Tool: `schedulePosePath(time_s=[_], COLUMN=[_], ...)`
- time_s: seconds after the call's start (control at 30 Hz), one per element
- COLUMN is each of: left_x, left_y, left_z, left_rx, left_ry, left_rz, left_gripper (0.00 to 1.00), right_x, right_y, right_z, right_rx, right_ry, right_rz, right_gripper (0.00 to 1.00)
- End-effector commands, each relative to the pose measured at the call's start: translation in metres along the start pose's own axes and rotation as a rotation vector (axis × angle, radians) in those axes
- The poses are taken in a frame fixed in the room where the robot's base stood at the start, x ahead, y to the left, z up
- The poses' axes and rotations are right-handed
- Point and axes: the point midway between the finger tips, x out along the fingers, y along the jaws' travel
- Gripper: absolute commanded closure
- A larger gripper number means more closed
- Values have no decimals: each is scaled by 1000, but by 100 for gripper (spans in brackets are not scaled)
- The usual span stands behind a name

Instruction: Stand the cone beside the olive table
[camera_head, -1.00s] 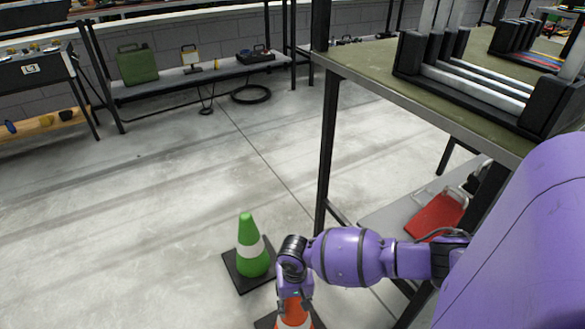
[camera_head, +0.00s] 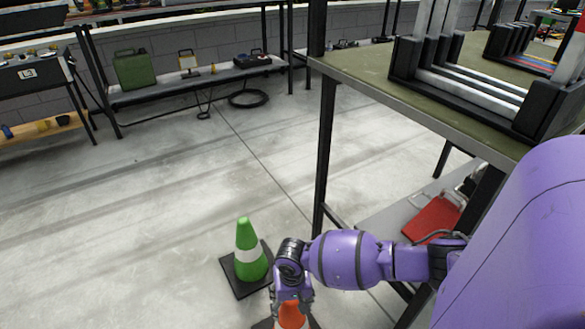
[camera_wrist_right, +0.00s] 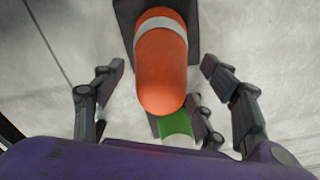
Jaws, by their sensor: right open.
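An orange cone (camera_head: 292,316) with a white band stands on a black base on the floor, at the bottom of the head view. It also shows in the right wrist view (camera_wrist_right: 161,72), between the fingers. My right gripper (camera_head: 292,302) is open, its fingers on either side of the cone's upper part; in the right wrist view the gripper (camera_wrist_right: 165,95) shows gaps to the cone. A green cone (camera_head: 249,252) with a white band stands just behind and left. The olive table (camera_head: 372,72) is at the right. My left gripper is not in view.
A black table leg (camera_head: 324,150) rises close to my right forearm. A lower shelf holds a red object (camera_head: 432,218). A grey bench (camera_head: 215,77) with several items stands at the back. The floor at left and centre is clear.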

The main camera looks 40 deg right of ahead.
Motion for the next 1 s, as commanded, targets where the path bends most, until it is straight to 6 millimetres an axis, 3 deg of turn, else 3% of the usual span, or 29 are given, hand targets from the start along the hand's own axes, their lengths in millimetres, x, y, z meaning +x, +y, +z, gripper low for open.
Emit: schedulePosePath(time_s=[0.3, 0.5, 1.0], left_x=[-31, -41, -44], left_y=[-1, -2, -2], left_z=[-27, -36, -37], left_rx=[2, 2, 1], left_ry=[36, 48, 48], left_rz=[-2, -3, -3], left_gripper=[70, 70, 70], right_x=[-73, -103, -112], right_y=[-1, 0, 0], right_z=[-2, -1, 0], right_rx=[0, 0, 0], right_ry=[5, 3, 0], right_rz=[-3, -2, 0], right_gripper=[34, 34, 34])
